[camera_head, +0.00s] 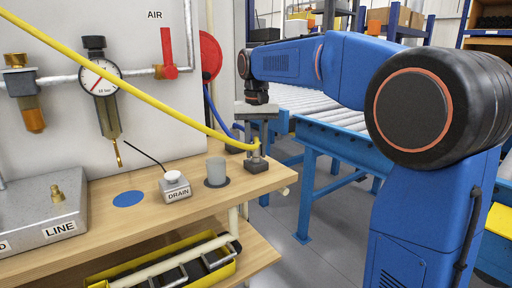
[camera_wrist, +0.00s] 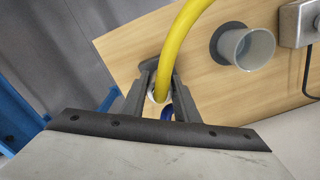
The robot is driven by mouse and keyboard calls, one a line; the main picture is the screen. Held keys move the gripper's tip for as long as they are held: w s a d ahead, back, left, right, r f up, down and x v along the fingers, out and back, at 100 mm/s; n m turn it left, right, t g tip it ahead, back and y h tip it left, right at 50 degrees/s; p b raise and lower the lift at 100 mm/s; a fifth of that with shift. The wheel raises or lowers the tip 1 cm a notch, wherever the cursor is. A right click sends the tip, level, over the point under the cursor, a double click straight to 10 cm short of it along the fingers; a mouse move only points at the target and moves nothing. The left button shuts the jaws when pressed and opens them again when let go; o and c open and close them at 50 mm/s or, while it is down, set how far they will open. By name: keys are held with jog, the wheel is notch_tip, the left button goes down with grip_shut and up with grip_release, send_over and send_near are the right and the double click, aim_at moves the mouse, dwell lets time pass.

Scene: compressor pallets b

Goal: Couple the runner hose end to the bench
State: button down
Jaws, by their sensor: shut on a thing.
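The yellow hose (camera_head: 125,85) slants from the upper left down to my gripper (camera_head: 257,160) above the bench's right end. In the wrist view, the yellow hose (camera_wrist: 185,35) runs down between the two fingers of my gripper (camera_wrist: 161,75). My gripper is shut on the hose end, whose tip is mostly hidden by the fingers. A brass fitting (camera_head: 57,193) stands upright on the grey block marked LINE (camera_head: 60,222), at the left of the wooden bench (camera_head: 105,195). The hose end is well apart from that fitting.
A DRAIN button box (camera_head: 174,188), a grey cup (camera_head: 216,171) and a blue disc (camera_head: 129,198) are on the bench. A gauge (camera_head: 99,77) and red AIR lever (camera_head: 168,55) are above. A blue hose (camera_head: 215,112) hangs behind. A roller conveyor (camera_head: 345,128) stands right.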

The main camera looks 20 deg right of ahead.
aim_at(256, 136)
jog(key=shift+f, duration=0.2)
jog(key=c, duration=1.3)
grip_release()
jog(key=shift+r, duration=0.1)
notch_tip(256, 136, up, 17)
jog(key=s+d+f+t, duration=0.1)
jog(key=s+d+f, duration=0.1)
jog(key=s+f, duration=0.9)
jog(key=s+d+f+n+t, duration=0.1)
jog(key=s+d+f+t, duration=0.1)
jog(key=s+f, duration=0.9)
jog(key=s+d+f+n+t, duration=0.1)
jog(key=s+d+f, duration=0.2)
jog(key=s+f, duration=0.8)
jog(key=shift+s+f+t, duration=0.15)
jog(key=shift+f+t, duration=0.25)
jog(key=shift+f, duration=0.3)
